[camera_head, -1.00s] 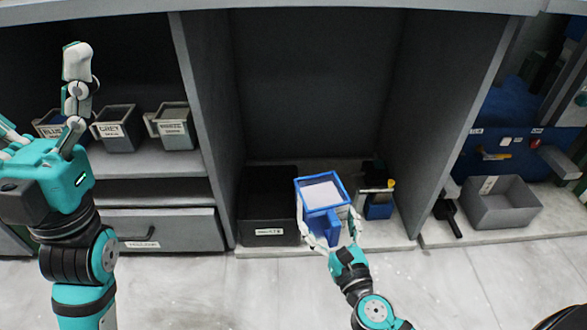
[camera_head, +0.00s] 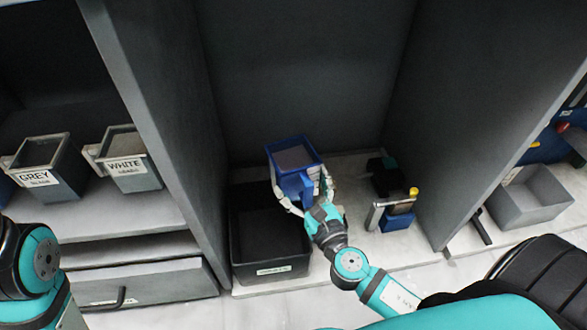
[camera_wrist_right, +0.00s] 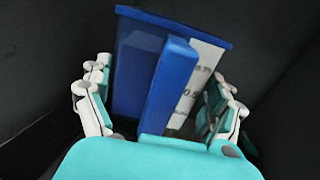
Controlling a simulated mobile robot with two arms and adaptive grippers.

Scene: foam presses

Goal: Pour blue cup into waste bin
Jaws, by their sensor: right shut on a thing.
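The blue cup (camera_head: 297,183) is a square blue container with a pale grey surface visible inside its rim. My right gripper (camera_head: 305,196) is shut on its handle side, with fingers around both sides. The cup looks roughly upright, above the back right part of the black waste bin (camera_head: 292,264). In the right wrist view the blue cup (camera_wrist_right: 172,85) fills the middle, with a white scale strip beside its handle. The bin's visible inside is dark, and its contents cannot be told. My left gripper is out of view; only my left arm shows.
Grey and white labelled bins (camera_head: 48,180) (camera_head: 132,170) stand on the left shelf. A small blue device with a yellow top (camera_head: 398,215) stands right of the cup. Tall dark panels flank the bay. A grey open box (camera_head: 530,200) sits far right.

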